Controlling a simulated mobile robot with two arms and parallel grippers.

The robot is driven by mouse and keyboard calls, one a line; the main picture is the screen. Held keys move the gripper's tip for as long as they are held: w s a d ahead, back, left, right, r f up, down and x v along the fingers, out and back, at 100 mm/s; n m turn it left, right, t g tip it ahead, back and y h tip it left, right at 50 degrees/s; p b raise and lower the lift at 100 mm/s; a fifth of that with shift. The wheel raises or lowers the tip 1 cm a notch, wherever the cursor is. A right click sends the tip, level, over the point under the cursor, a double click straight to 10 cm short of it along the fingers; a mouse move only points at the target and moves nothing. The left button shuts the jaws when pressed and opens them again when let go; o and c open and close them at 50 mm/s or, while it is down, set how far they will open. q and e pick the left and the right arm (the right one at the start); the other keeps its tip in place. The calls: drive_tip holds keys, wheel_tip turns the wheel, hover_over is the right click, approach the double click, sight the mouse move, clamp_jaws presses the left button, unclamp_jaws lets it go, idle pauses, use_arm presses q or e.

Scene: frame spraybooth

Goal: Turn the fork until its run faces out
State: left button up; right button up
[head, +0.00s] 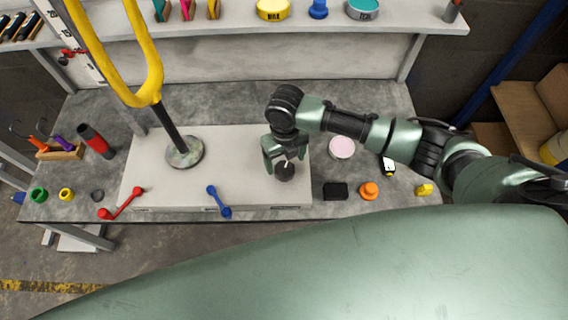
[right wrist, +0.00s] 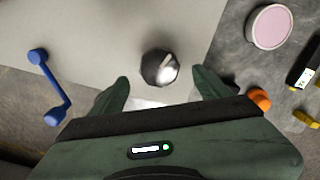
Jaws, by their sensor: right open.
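The yellow fork (head: 151,88) stands with its two legs pointing up, on a dark post (head: 173,128) that rises from a round grey base (head: 185,152) on the pale box (head: 230,148). I cannot make out a paint run on it. A dark round knob (head: 284,172) with a light pointer mark is on the right part of the box top. My right gripper (head: 285,158) is over the knob, pointing down. In the right wrist view the knob (right wrist: 159,67) lies between the open fingers (right wrist: 161,82), apart from both. My left gripper is out of view.
A red handle (head: 121,203) and a blue handle (head: 219,201) are at the box's front edge. A pink disc (head: 342,147), a black block (head: 335,191) and an orange knob (head: 369,190) lie right of the box. A shelf with tins (head: 272,10) runs along the back.

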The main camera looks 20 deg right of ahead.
sight(285, 168)
wheel_tip(285, 168, down, 4)
drive_tip(key=shift+r, duration=0.1)
drive_tip(key=shift+f, duration=0.45)
drive_tip(key=shift+c, duration=0.6)
drive_tip(key=c, duration=1.3)
drive_tip(key=shift+o, duration=0.2)
drive_tip(key=shift+r, duration=0.1)
